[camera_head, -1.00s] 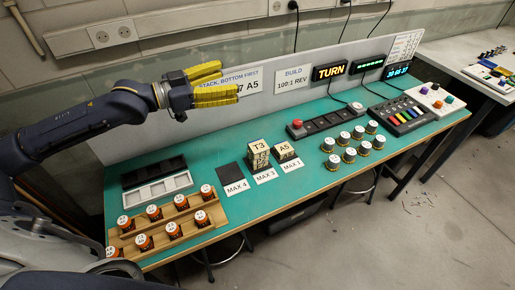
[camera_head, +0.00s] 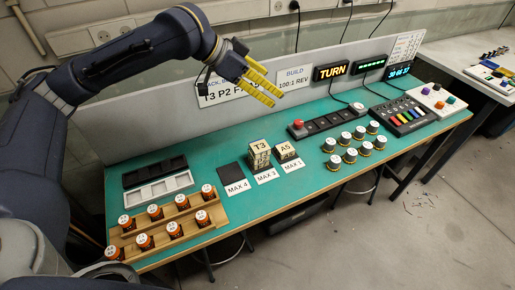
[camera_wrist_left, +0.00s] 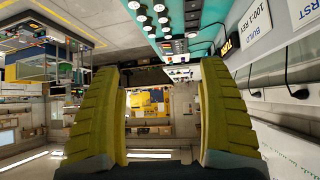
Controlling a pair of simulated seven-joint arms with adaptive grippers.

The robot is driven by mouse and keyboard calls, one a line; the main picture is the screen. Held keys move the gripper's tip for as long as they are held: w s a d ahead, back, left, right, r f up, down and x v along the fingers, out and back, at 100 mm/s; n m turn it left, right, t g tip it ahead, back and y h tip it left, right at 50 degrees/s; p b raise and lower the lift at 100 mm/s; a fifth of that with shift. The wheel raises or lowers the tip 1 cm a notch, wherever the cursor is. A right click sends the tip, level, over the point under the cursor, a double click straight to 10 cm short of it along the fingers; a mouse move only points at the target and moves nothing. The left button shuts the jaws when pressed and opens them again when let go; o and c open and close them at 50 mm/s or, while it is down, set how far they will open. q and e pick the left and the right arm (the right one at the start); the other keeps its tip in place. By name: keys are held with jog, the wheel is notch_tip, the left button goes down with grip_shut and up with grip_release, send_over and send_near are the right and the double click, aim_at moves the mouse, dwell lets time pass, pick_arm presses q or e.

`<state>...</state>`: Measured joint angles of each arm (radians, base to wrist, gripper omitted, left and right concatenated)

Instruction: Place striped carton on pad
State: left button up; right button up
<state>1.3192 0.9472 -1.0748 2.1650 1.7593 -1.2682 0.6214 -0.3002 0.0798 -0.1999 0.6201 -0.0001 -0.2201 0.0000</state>
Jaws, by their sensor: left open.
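My left gripper (camera_head: 277,97) is open and empty, raised above the back of the green bench with its yellow fingers pointing right and down. In the left wrist view, its spread fingers (camera_wrist_left: 160,75) have nothing between them. A carton stack marked T3 (camera_head: 259,154) stands behind the MAX 3 card, below the gripper and apart from it. A lower carton marked A5 (camera_head: 285,152) stands just right of it, behind the MAX 1 card. A bare dark pad (camera_head: 232,173) lies left of them, behind the MAX 4 card. Which carton is striped is too small to tell. My right gripper is out of view.
A wooden rack (camera_head: 170,228) of orange jars is at front left. Black and white trays (camera_head: 158,190) lie behind it. Several white-topped jars (camera_head: 351,154) stand right of the cartons. An upright panel (camera_head: 205,125) with signs runs along the back.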

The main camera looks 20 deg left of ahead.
aim_at(259, 145)
pick_arm(q)
jog(key=s+a+f+n+g+y, duration=0.1)
jog(key=s+a+f+g+y, duration=0.2)
jog(key=a+f+y, duration=0.4)
jog(key=w+d+f+h, duration=0.1)
jog(key=f, duration=0.3)
jog(key=w+d+f, duration=0.1)
jog(key=f, duration=0.3)
jog(key=w+d+f+h, duration=0.1)
jog(key=f, duration=0.3)
jog(key=shift+w+d+t+h, duration=0.1)
jog(key=shift+d+t+h, duration=0.2)
jog(key=shift+d, duration=0.1)
jog(key=shift+s+x, duration=0.1)
jog(key=shift+x, duration=1.25)
jog(key=shift+s+x, duration=0.15)
jog(key=shift+x, duration=1.2)
jog(key=shift+a+f, duration=0.1)
jog(key=shift+a, duration=0.05)
jog(key=c, duration=1.4)
